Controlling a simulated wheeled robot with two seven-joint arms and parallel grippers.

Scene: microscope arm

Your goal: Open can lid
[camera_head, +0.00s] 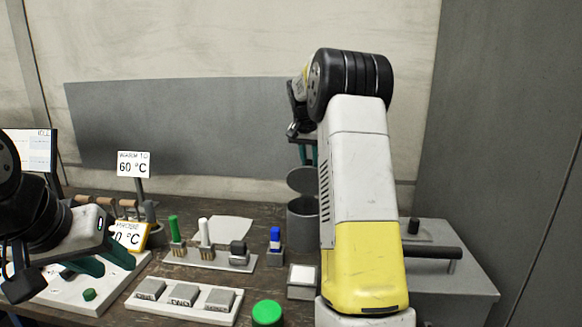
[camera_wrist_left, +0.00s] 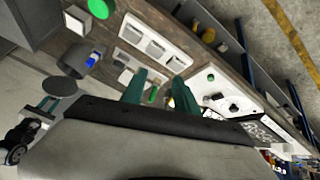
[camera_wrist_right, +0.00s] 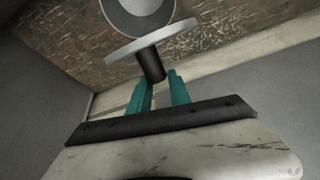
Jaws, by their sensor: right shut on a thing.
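The can (camera_head: 302,222) is a grey cylinder standing on the bench just left of my right arm. Its round grey lid (camera_head: 301,181) is held above the rim with a visible gap, and the right wrist view shows the lid (camera_wrist_right: 172,38) as a pale disc with a dark knob (camera_wrist_right: 151,64). My right gripper (camera_head: 304,150) is shut on the knob from above; in its wrist view the teal fingers (camera_wrist_right: 160,80) reach it. The left wrist view also shows the lid (camera_wrist_left: 60,84) apart from the can (camera_wrist_left: 79,61). My left gripper (camera_head: 88,266) is open and empty over the bench's left side.
A rack (camera_head: 232,263) with green, white and grey-topped items stands left of the can, with a blue-topped item (camera_head: 275,240) nearby. A tray of grey blocks (camera_head: 135,306) and a green button (camera_head: 267,312) are in front. A grey box (camera_head: 455,285) stands to the right.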

